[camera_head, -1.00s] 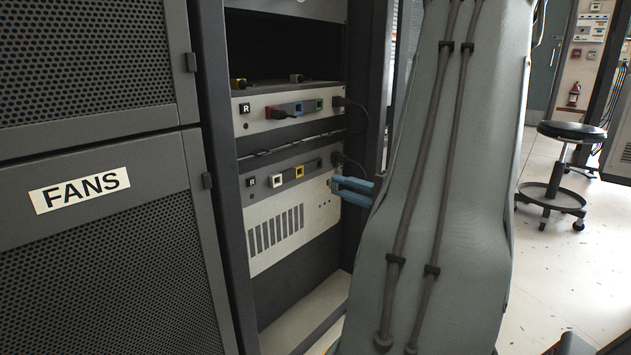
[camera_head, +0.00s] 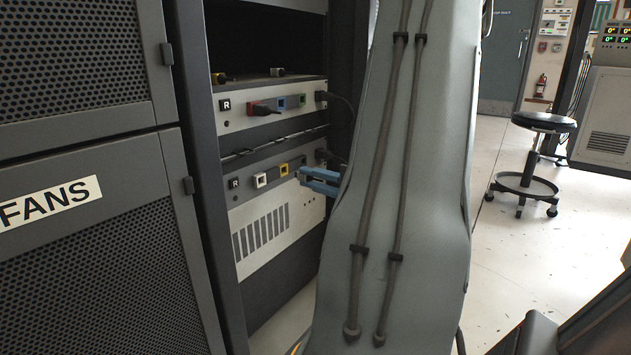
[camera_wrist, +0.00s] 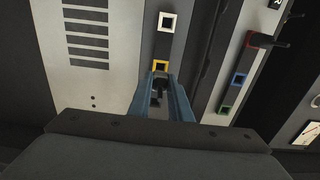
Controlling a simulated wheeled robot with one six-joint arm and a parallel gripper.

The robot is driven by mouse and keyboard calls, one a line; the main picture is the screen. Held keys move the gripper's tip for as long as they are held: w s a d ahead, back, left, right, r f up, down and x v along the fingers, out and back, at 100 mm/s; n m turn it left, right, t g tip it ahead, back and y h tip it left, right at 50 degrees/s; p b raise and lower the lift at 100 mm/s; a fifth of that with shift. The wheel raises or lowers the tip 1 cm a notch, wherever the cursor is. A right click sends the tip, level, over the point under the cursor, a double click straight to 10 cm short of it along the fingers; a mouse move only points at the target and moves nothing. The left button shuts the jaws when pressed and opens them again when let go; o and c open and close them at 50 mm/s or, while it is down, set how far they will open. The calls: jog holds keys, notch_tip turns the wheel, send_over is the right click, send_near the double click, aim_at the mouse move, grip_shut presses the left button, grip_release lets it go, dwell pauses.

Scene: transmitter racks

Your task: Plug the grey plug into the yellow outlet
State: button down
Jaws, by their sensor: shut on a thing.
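The yellow outlet (camera_head: 283,169) is in the lower rack panel, right of a white outlet (camera_head: 260,180). In the wrist view the yellow outlet (camera_wrist: 160,63) sits just beyond my fingertips, its lower part hidden by them. My gripper (camera_head: 303,178) has blue fingers just right of the yellow outlet, with a small gap in the head view. In the wrist view my gripper (camera_wrist: 160,78) is shut on a dark grey plug (camera_wrist: 159,92) between its fingers. The plug is small and mostly hidden; I cannot tell how far its tip is from the outlet.
A cabinet marked FANS (camera_head: 80,240) stands left. A stool (camera_head: 540,122) stands on open floor at right.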

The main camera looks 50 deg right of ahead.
aim_at(299, 175)
jog(key=shift+w+a, duration=0.2)
jog(key=shift+w, duration=1.85)
jog(key=shift+b, duration=0.65)
dwell(0.5)
jog(key=shift+w, duration=0.45)
dwell(0.3)
jog(key=c, duration=1.5)
grip_release()
jog(key=shift+c, duration=0.2)
jog(key=s, duration=0.2)
jog(key=s+p, duration=0.1)
jog(key=s, duration=0.1)
jog(key=s+p, duration=0.1)
jog(key=s, duration=0.1)
jog(key=shift+s+d, duration=0.25)
jog(key=shift+s, duration=0.05)
jog(key=shift+s+p, duration=0.35)
jog(key=shift+s, duration=0.25)
